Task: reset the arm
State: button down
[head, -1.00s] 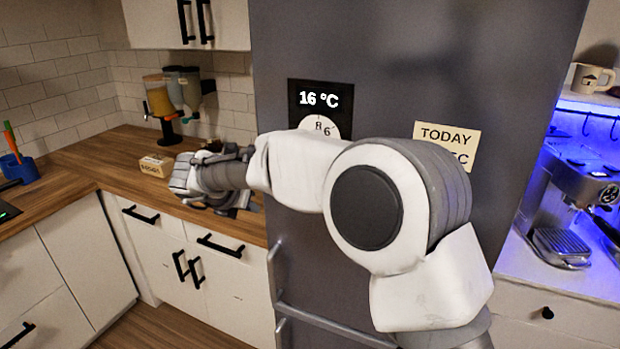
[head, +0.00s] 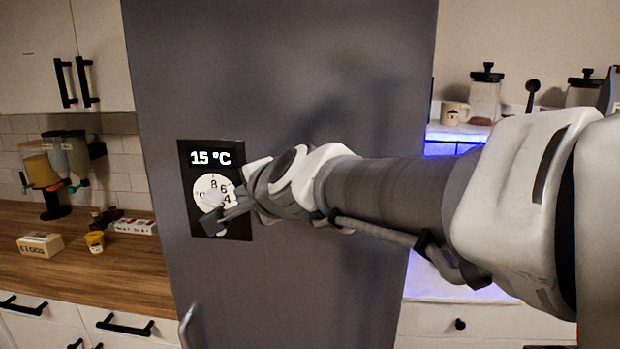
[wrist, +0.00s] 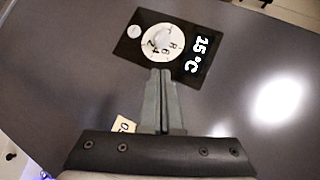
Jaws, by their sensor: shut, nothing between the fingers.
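My gripper (head: 224,217) is shut and empty. In the head view its fingertips are in front of the lower part of a white dial (head: 212,186) on the black panel (head: 236,234) of a tall grey fridge (head: 300,80). The panel's display reads 15 °C. In the wrist view the shut fingers (wrist: 161,76) point at the panel (wrist: 186,83), with the tips just below the dial (wrist: 152,38). I cannot tell whether the tips touch the panel. My arm reaches in from the right and covers part of the fridge door.
Left of the fridge is a wooden counter (head: 120,275) with an eggs box (head: 40,245), a yellow cup (head: 94,241) and dispensers (head: 62,165). Right of it, a shelf holds a mug (head: 455,112) and jars (head: 486,95). A door handle (head: 187,325) sits low on the fridge.

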jog(key=s+d+f+n+g+h, duration=0.3)
jog(key=s+d+f+n, duration=0.2)
jog(key=s+d, duration=0.6)
jog(key=s+d+f+n+g+h, duration=0.2)
jog(key=s+d+f+n+h, duration=0.2)
jog(key=s+d+f, duration=0.5)
jog(key=s+d+n, duration=0.1)
jog(key=d, duration=0.3)
jog(key=shift+s+d+f+g, duration=0.15)
jog(key=shift+s+d+g, duration=0.2)
jog(key=shift+g, duration=0.05)
